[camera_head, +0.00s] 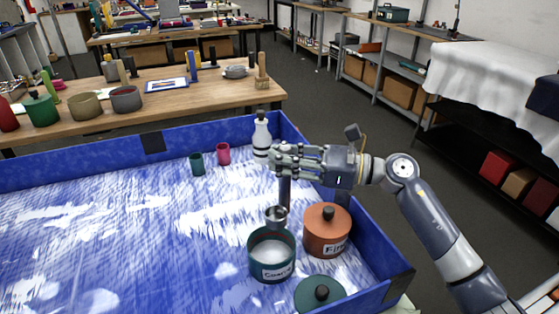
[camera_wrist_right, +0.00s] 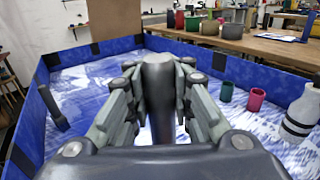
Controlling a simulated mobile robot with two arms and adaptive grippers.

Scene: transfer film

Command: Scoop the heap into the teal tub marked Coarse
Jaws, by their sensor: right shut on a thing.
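The teal tub marked Coarse (camera_head: 271,272) stands open in the blue-walled tray, with white material inside. My right gripper (camera_head: 285,172) is shut on the dark upright handle of a scoop (camera_head: 276,217); the handle also shows between the fingers in the right wrist view (camera_wrist_right: 158,95). The scoop's small metal cup hangs at the tub's back rim; I cannot tell if they touch or what the cup holds. A small white heap (camera_head: 225,270) lies left of the tub, with other white patches across the tray floor. My left gripper is not in view.
An orange lidded tub marked Fine (camera_head: 325,236) stands right of the teal tub. A teal lid (camera_head: 319,294) lies in front. A white bottle (camera_head: 261,137), a red cup (camera_head: 223,153) and a teal cup (camera_head: 197,164) stand near the back wall. The tray's left is mostly free.

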